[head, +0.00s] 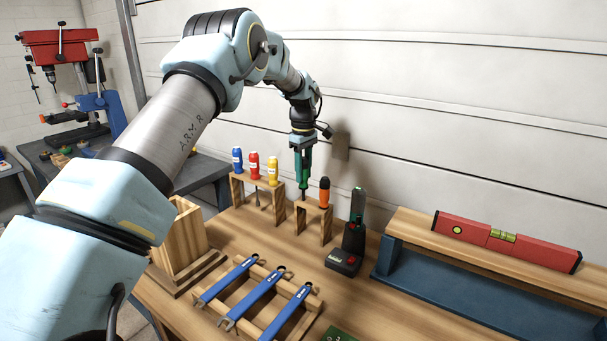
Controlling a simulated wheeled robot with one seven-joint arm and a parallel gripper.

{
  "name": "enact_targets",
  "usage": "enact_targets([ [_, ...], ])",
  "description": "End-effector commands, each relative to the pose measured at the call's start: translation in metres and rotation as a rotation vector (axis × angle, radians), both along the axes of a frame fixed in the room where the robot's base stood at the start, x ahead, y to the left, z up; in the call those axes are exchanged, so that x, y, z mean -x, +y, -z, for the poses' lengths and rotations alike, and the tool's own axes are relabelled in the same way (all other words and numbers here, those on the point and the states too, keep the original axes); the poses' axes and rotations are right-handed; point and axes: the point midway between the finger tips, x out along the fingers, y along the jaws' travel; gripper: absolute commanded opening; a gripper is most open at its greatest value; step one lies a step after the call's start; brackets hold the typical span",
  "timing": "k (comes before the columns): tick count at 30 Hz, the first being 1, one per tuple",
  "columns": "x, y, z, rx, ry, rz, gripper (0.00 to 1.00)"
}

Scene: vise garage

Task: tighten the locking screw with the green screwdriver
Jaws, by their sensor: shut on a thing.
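My gripper (302,143) is at the back of the workbench, pointing down. It is shut on the handle of the green screwdriver (304,168), which hangs upright with its shaft downward. The shaft's lower end is over the left part of a small wooden rack (313,208). I cannot tell if the tip is in the rack or clear of it. An orange-and-black screwdriver (325,192) stands in the right part of that rack. I cannot make out the locking screw.
A wooden rack (238,190) holds blue, red and yellow screwdrivers to the left. A black device (344,262) with red buttons stands to the right. Blue wrenches (262,293) lie in front, beside an open wooden box (178,248). A red level (507,242) rests on a shelf at right.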

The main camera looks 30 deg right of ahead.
Motion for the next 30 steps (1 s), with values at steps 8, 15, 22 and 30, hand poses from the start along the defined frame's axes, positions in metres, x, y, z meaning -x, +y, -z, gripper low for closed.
enact_targets([
  [8,0.0,0.0,-0.019,0.001,-0.001,0.001,0.0],
  [15,0.0,0.0,-0.032,0.001,-0.001,0.001,0.0],
  [22,0.0,0.0,-0.045,0.0,0.0,0.001,0.0],
  [30,0.0,0.0,-0.06,0.001,-0.001,0.001,0.0],
])
